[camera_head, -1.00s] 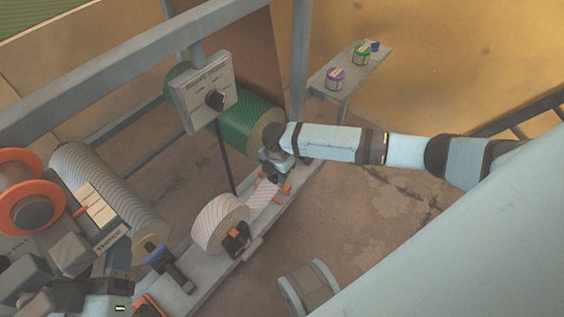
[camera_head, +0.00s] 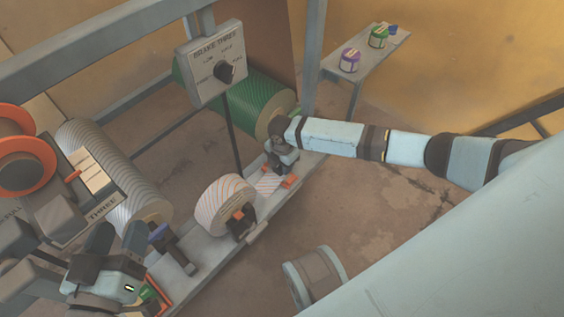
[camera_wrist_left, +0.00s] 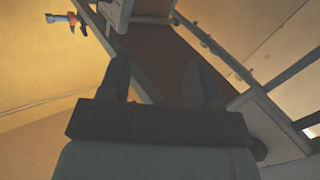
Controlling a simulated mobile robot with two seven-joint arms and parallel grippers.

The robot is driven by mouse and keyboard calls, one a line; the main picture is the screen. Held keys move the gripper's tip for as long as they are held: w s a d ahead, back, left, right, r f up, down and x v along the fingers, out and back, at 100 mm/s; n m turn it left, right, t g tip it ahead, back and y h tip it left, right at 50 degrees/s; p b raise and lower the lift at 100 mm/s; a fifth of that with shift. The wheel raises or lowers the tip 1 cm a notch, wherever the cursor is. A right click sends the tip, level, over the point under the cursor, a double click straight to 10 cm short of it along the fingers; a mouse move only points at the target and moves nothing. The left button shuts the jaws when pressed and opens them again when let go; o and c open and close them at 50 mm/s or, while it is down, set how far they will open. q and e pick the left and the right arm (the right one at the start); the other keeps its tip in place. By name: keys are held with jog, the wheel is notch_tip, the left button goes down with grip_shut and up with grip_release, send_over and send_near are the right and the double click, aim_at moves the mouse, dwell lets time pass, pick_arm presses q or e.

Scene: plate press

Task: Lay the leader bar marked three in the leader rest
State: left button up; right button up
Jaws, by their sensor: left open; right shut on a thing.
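My right gripper (camera_head: 280,170) reaches in from the right, low over the grey beam, and is shut on an orange bar (camera_head: 290,182), seen only in part. A striped web (camera_head: 267,184) runs from the white and orange striped roll (camera_head: 224,197) to the bar. I cannot read a mark on the bar. My left gripper (camera_head: 118,238) is open at the lower left, beside the grey roll. In the left wrist view its two fingers (camera_wrist_left: 160,78) stand apart with nothing between them. I cannot make out the leader rest for certain.
A "BRAKE THREE" dial panel (camera_head: 217,68) hangs above the green roll (camera_head: 258,104). A grey roll (camera_head: 118,165) and a "THREE" plate (camera_head: 92,205) are at the left. A shelf (camera_head: 368,62) holds small tins.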

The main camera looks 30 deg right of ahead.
jog(key=o, duration=1.1)
pick_arm(q)
jog(key=shift+r, duration=0.1)
pick_arm(e)
jog(key=shift+r, duration=0.1)
pick_arm(q)
notch_tip(320, 180, up, 8)
jog(key=t+p, duration=0.3)
jog(key=p, duration=0.2)
jog(key=shift+s+a+r+n+t+p, duration=0.15)
jog(key=shift+a+r+n+t+p, duration=0.15)
jog(key=shift+a+n+p, duration=0.1)
pick_arm(e)
jog(key=shift+r, duration=6.85)
pick_arm(q)
jog(key=shift+f, duration=0.1)
